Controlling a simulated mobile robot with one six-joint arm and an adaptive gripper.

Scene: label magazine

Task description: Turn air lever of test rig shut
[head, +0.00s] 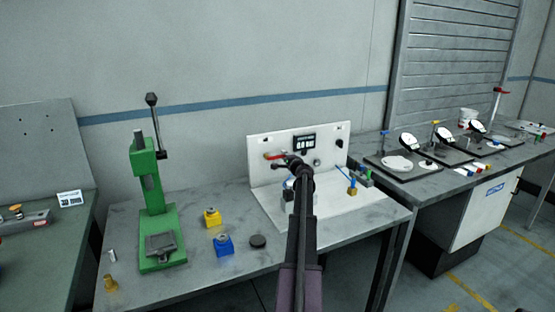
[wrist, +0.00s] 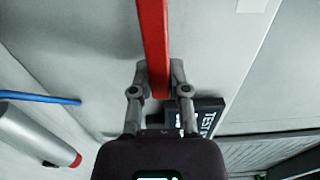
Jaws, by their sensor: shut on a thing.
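The test rig (head: 264,176) is a white upright panel on a white base, with a small dark display (head: 304,142). A red lever (head: 273,156) lies about level at the left of the panel. In the wrist view the red lever (wrist: 153,40) runs from the top edge down between my fingers. My gripper (wrist: 158,72) is shut on it, one finger on each side. In the head view my gripper (head: 291,161) is in front of the panel, and my arm hides part of the rig. The lever's pivot and any label on it cannot be made out.
A green press (head: 160,215) stands at the left of the bench. Yellow (head: 212,217) and blue (head: 223,245) blocks and a dark disc (head: 258,241) lie between it and the rig. A blue bar (head: 344,171) slants at the rig's right. Another bench with gauges (head: 408,143) stands further right.

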